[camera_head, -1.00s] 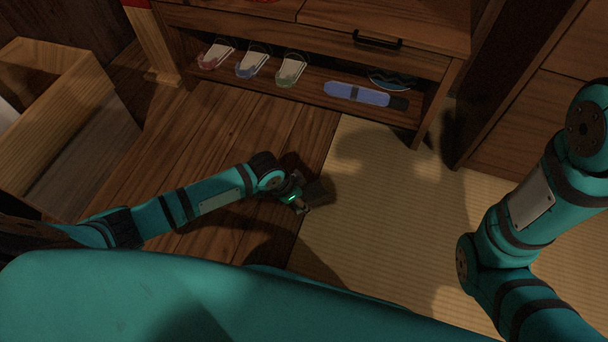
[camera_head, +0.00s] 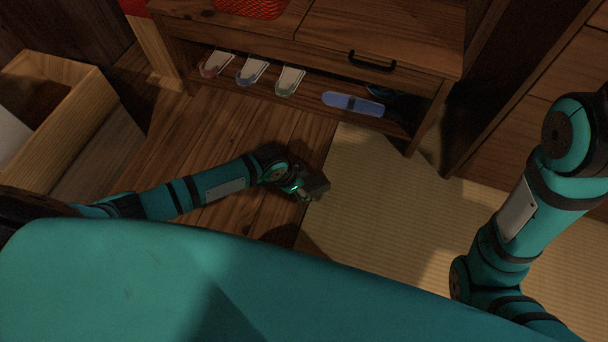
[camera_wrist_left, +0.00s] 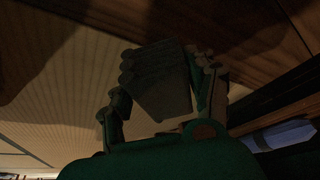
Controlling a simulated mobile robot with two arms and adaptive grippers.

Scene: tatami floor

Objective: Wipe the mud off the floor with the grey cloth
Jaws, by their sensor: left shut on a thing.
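My left gripper (camera_head: 303,190) is low over the edge where the dark wooden floor meets the tatami. It is shut on the grey cloth (camera_head: 317,185), a small dark bunch at its tip. In the left wrist view the cloth (camera_wrist_left: 158,80) hangs between the fingers of the left gripper, dim and folded. I cannot tell whether the cloth touches the floor. No mud can be told apart from the shadows on the floor. My right arm shows at the right, but its gripper is out of view.
A wooden bench (camera_head: 385,65) with a drawer stands ahead. Its low shelf holds several slippers (camera_head: 251,72) and a blue object (camera_head: 352,103). A red basket (camera_head: 250,8) is on top. A wooden box (camera_head: 75,115) is at left, a cabinet (camera_head: 540,75) at right. Open tatami (camera_head: 385,215) lies between.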

